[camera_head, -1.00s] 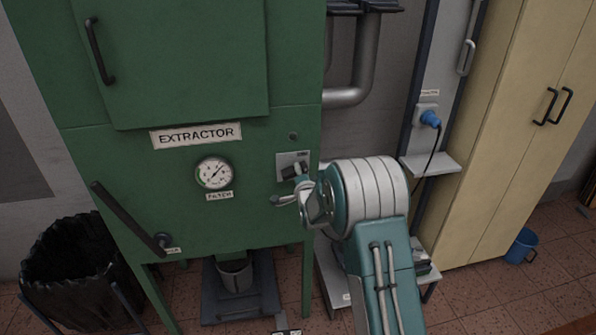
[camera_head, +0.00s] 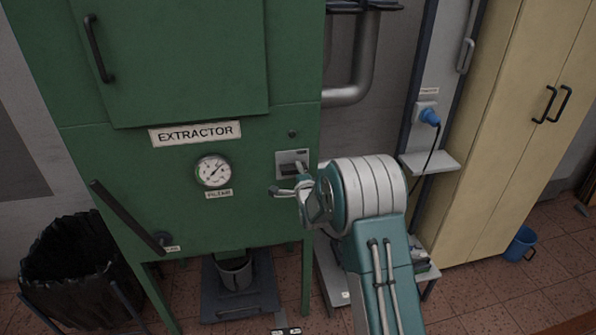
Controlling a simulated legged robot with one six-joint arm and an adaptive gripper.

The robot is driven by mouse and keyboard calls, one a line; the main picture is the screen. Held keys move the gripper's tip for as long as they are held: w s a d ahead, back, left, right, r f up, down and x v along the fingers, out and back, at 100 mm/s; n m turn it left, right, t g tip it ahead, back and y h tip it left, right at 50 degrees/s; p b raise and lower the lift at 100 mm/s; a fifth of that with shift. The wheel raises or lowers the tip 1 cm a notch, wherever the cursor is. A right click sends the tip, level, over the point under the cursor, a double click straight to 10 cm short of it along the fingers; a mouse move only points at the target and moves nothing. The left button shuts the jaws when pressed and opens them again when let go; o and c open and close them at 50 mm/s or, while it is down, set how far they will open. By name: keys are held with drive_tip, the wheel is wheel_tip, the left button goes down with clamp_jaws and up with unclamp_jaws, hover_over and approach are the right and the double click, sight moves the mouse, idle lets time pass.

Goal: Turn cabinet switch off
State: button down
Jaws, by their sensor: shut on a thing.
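The green extractor cabinet (camera_head: 215,120) fills the left half of the view. Its switch (camera_head: 289,168) is a dark handle on a light plate (camera_head: 292,156), on the front panel near the right edge, right of the gauge. My gripper (camera_head: 291,181) is at the switch, just below the plate, and is shut on the switch handle. The handle now looks nearly level. My gripper and wrist partly hide its lower right side, so the exact contact is hard to see.
A round gauge (camera_head: 213,171) and a long dark lever (camera_head: 125,215) are also on the cabinet front. A grey panel with a blue plug (camera_head: 430,117) and a cream cupboard (camera_head: 510,130) stand at right. A black bin (camera_head: 70,265) is at lower left.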

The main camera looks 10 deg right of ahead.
drive_tip(key=shift+d+f, duration=0.15)
drive_tip(key=shift+f, duration=0.1)
drive_tip(key=c, duration=0.6)
unclamp_jaws()
drive_tip(key=shift+o, duration=0.2)
drive_tip(key=shift+r, duration=0.1)
drive_tip(key=shift+s, duration=0.15)
drive_tip(key=s, duration=1.1)
drive_tip(key=shift+s, duration=0.3)
